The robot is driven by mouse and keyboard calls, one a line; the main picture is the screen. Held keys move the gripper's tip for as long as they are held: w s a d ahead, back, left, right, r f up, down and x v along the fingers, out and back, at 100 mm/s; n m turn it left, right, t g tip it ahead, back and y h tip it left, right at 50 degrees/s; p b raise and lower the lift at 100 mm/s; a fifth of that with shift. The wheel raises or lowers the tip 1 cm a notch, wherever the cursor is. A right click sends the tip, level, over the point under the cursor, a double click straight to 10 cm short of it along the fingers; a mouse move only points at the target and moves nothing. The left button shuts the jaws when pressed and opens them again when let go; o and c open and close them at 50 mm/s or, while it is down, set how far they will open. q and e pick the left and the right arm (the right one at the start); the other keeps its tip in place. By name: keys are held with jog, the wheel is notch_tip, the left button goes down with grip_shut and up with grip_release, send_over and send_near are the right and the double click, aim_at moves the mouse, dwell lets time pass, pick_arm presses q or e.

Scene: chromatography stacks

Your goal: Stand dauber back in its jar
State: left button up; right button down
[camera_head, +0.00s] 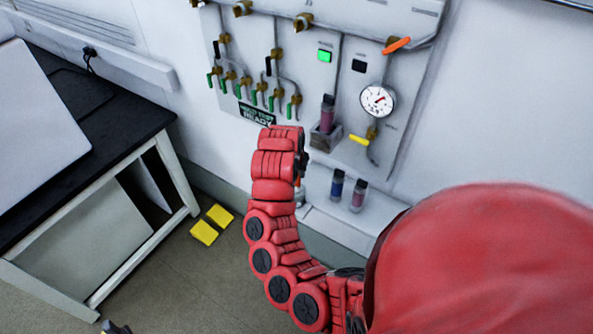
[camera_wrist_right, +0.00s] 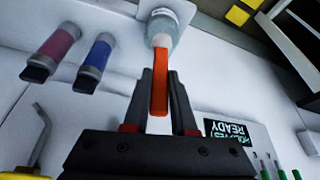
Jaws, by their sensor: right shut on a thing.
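The dauber (camera_wrist_right: 159,82) is a flat orange stick in the right wrist view. My right gripper (camera_wrist_right: 160,98) is shut on it. The far end of the dauber meets the mouth of a clear, pale jar (camera_wrist_right: 168,22) standing on a white ledge; I cannot tell how far inside it reaches. In the head view my right gripper (camera_head: 300,168) is mostly hidden behind my red arm, and neither dauber nor jar shows clearly there. A small dark tip at the bottom left edge (camera_head: 115,327) seems to be my left gripper; its jaws cannot be made out.
A blue vial (camera_head: 337,186) and a pink vial (camera_head: 358,196) stand on the white ledge (camera_head: 330,216) close by. Above is a wall panel (camera_head: 290,50) with valves, a gauge (camera_head: 378,100) and a holder with another vial (camera_head: 327,112). A black-topped bench (camera_head: 125,130) stands left.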

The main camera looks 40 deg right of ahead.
aim_at(297, 182)
jog(key=shift+f+b, duration=0.7)
jog(key=shift+f, duration=0.45)
jog(key=shift+f, duration=0.1)
jog(key=shift+f+b, duration=0.75)
jog(key=shift+f, duration=0.4)
jog(key=shift+c, duration=1.3)
grip_release()
jog(key=shift+r, duration=0.1)
